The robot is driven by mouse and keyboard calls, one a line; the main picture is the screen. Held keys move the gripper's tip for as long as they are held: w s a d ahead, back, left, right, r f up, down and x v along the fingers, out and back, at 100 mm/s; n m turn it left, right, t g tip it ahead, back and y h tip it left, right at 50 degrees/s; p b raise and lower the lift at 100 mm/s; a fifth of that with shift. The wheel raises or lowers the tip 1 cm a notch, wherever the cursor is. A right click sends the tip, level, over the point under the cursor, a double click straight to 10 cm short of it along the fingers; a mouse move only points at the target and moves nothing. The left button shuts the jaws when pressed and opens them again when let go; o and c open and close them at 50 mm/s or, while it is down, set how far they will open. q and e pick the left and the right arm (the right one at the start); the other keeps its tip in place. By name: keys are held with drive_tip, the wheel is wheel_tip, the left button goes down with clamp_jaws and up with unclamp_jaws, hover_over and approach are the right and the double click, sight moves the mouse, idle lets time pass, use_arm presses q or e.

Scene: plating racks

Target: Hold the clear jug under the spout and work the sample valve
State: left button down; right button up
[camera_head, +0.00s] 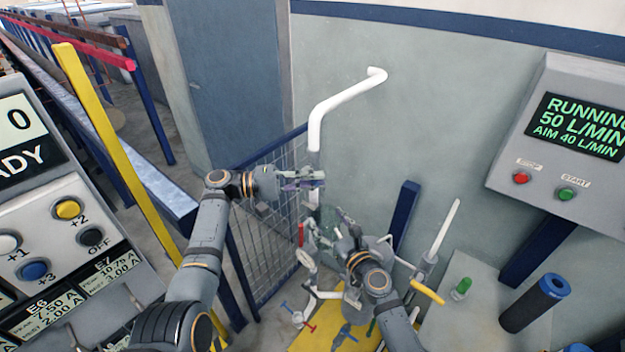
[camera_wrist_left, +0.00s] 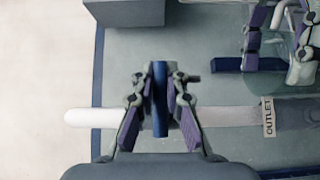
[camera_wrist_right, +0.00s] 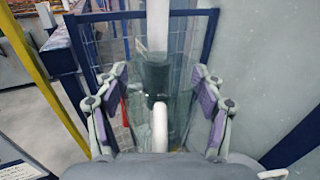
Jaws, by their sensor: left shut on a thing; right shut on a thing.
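The clear jug (camera_wrist_right: 183,75) is between my right gripper's (camera_wrist_right: 158,105) fingers in the right wrist view. The pipe's dark lower end shows through its wall; whether the end is inside or behind it I cannot tell. In the head view the jug (camera_head: 322,240) is partly hidden by my right gripper (camera_head: 335,228). My left gripper (camera_head: 312,180) is above it, at the white pipe (camera_head: 342,97). In the left wrist view my left gripper (camera_wrist_left: 160,105) is shut on a blue lever (camera_wrist_left: 160,85), which lies across the pipe. An OUTLET tag (camera_wrist_left: 268,117) is near the jug.
A panel screen (camera_head: 580,125) at right reads RUNNING, 50 L/MIN, AIM 40 L/MIN. Below are a red stop button (camera_head: 521,177) and a green start button (camera_head: 566,194). A mesh fence (camera_head: 262,240) stands beside the pipe. A yellow post (camera_head: 110,130) and control box are at left.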

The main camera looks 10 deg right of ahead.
use_arm(q)
drive_tip(key=shift+f+m+t+y, duration=0.3)
drive_tip(key=shift+f+m+y, duration=0.2)
drive_tip(key=shift+m+y, duration=0.6)
drive_tip(key=shift+w+a+f+m+t+y, duration=0.15)
drive_tip(key=shift+f+m+t+y, duration=0.2)
drive_tip(key=shift+m+y, duration=0.2)
drive_tip(key=c, duration=1.4)
unclamp_jaws()
drive_tip(key=shift+o, duration=0.2)
drive_tip(key=v, duration=1.1)
drive_tip(key=shift+a+r, duration=0.15)
drive_tip(key=shift+a, duration=0.25)
drive_tip(key=shift+w, duration=0.1)
